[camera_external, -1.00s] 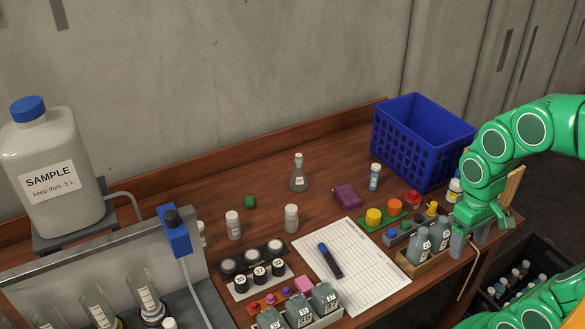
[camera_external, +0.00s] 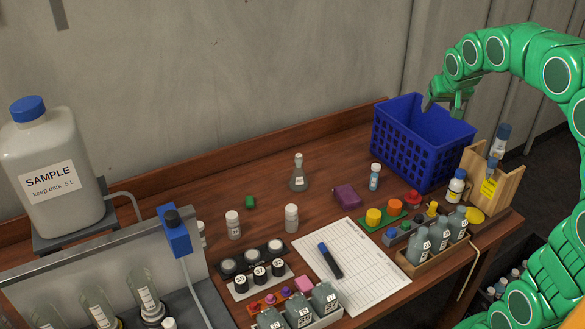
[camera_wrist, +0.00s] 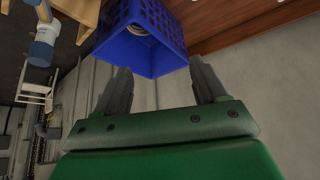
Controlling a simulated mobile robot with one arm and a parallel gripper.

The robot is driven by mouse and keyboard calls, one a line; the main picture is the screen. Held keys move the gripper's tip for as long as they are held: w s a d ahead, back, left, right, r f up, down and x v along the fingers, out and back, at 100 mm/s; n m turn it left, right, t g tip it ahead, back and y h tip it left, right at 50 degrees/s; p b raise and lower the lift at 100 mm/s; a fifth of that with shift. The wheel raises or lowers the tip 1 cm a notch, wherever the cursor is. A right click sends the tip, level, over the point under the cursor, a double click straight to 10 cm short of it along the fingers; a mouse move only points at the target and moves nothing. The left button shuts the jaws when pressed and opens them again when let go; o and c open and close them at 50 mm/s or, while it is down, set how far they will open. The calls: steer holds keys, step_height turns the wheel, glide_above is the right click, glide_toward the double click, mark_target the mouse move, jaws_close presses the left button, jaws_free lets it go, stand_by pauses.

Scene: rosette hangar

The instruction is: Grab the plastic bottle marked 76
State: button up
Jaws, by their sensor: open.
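I cannot make out the mark 76 on any bottle. Two white-capped bottles, one on the left (camera_external: 233,225) and one in the middle (camera_external: 291,219), stand upright on the table. A small blue-labelled bottle (camera_external: 375,178) stands in front of the blue crate, and a dark-capped white bottle (camera_external: 456,188) stands right of it. Several grey bottles stand in a wooden tray (camera_external: 428,258) and in a white tray at the front (camera_external: 330,318). My gripper (camera_external: 441,108) is open and empty above the blue crate (camera_external: 402,155). In the wrist view, its fingers (camera_wrist: 160,68) point toward the crate (camera_wrist: 165,45).
A wooden rack (camera_external: 510,180) with blue-capped tubes stands at the table's right end. A round thing (camera_wrist: 138,31) shows inside the crate.

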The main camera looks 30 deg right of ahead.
steer(key=w+a+f+n+t+h, duration=0.1)
steer(key=w+a+f+n+t, duration=0.1)
steer(key=w+n, duration=0.45)
steer(key=w+a+f+n+t+h, duration=0.1)
steer(key=w+n, duration=0.4)
steer(key=w, duration=0.3)
steer(key=w+a+f+n+t+y, duration=0.35)
steer(key=w+a+f+n, duration=0.25)
steer(key=w+a+n, duration=0.65)
steer(key=n+g+y, duration=0.3)
steer(key=n+y, duration=0.9)
steer(key=n, duration=1.5)
glide_above(234, 229)
steer(key=d, duration=0.3)
steer(key=shift+h, duration=0.25)
steer(key=f, duration=2.1)
steer(key=shift+s+a+f, duration=0.1)
steer(key=shift+a+f, duration=0.1)
steer(key=shift+f, duration=2.7)
steer(key=shift+w+a+f, duration=0.5)
steer(key=shift+a+f, duration=0.15)
steer(key=shift+f, duration=0.15)
steer(key=shift+w+a+f, duration=0.25)
steer(key=shift+w+a, duration=0.1)
steer(key=shift+w, duration=0.15)
